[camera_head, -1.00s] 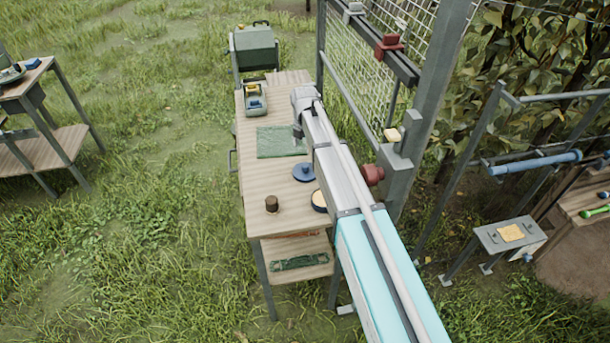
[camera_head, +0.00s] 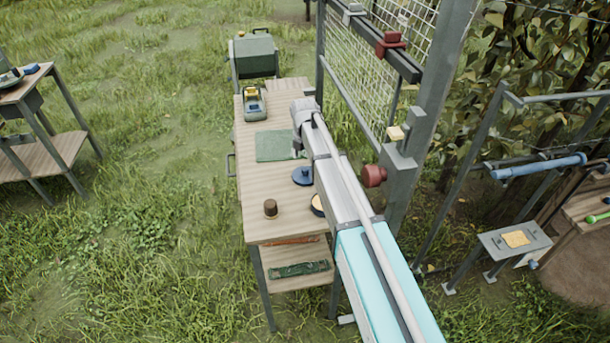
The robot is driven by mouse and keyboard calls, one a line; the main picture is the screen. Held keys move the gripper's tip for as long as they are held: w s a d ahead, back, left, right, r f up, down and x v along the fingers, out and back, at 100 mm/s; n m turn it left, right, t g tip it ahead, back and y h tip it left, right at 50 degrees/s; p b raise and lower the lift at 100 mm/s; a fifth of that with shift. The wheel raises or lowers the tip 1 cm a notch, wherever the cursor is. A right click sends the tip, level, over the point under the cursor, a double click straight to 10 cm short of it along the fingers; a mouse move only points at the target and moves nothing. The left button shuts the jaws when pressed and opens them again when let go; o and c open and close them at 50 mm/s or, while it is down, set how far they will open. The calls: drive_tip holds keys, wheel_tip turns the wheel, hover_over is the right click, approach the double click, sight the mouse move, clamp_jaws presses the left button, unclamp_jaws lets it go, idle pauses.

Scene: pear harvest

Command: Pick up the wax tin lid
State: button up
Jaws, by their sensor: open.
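The wax tin lid, a blue round disc with a small knob (camera_head: 301,177), lies on the wooden table, its right edge close to my arm in the picture. The open wax tin (camera_head: 316,205) with pale contents stands nearer, partly hidden behind my arm. My gripper (camera_head: 297,151) points down over the near right part of the green mat, a little beyond the lid and apart from it. It is open, small in view and partly hidden by the wrist, and nothing shows in it.
The table (camera_head: 254,185) also bears a green mat (camera_head: 272,147), a brown jar (camera_head: 270,208) and a grey-green device (camera_head: 254,103). A wire-mesh frame with a post (camera_head: 424,130) and red knob (camera_head: 373,176) stands right of my arm. The table's left front is mostly clear.

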sight(305, 169)
drive_tip(key=shift+f, duration=0.1)
drive_tip(key=f+b, duration=0.3)
drive_tip(key=shift+s+d+f+b, duration=0.2)
drive_tip(key=shift+f+b, duration=0.05)
drive_tip(key=shift+b, duration=0.05)
drive_tip(key=shift+f+b, duration=0.8)
drive_tip(key=c, duration=1)
